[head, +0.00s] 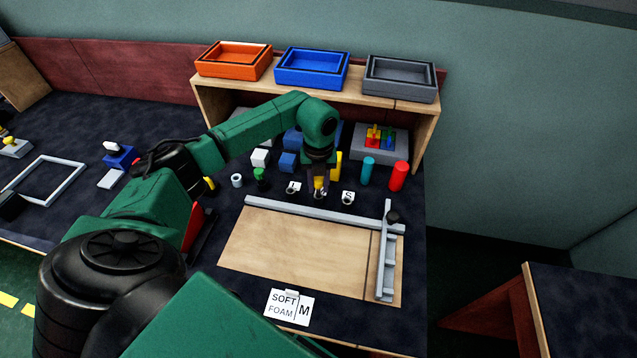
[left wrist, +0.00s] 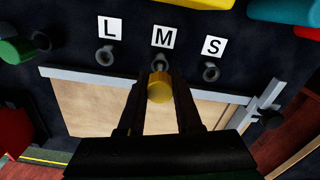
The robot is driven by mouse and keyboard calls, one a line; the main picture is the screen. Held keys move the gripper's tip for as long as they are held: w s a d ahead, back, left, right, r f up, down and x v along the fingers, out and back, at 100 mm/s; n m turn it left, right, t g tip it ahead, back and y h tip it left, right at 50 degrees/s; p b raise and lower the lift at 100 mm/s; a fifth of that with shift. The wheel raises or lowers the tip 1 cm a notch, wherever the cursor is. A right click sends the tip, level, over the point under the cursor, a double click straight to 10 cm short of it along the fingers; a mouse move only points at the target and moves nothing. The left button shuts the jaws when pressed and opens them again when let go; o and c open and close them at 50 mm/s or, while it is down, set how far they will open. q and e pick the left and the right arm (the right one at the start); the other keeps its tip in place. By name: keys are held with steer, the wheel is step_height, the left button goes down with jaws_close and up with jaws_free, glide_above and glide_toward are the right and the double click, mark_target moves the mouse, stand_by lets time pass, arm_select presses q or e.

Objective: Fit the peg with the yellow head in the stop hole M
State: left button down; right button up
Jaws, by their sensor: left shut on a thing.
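The peg with the yellow head (left wrist: 160,88) is between the fingers of my left gripper (left wrist: 160,96), which is shut on it. In the head view its yellow head (head: 319,184) shows under my left gripper (head: 319,178). The stop hole M (left wrist: 158,62) is a grey ring in front of the white M label (left wrist: 164,36). The peg lines up with this ring in the left wrist view. The head and fingers hide its lower part, so I cannot tell whether its tip is in the hole. My right gripper is out of view.
Hole L (left wrist: 105,56) and hole S (left wrist: 210,72) flank hole M. A grey rail (head: 300,213) borders the wooden board (head: 295,250) in front. A teal cylinder (head: 367,170) and a red cylinder (head: 399,176) stand to the right. A wooden shelf (head: 428,128) stands behind.

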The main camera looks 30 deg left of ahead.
mark_target(319, 180)
arm_select(q)
steer(key=shift+f+b, duration=0.7)
steer(key=shift+f, duration=0.3)
steer(key=c, duration=0.5)
jaws_free()
step_height(319, 180, up, 15)
steer(key=shift+f+b, duration=0.15)
steer(key=shift+b, duration=0.5)
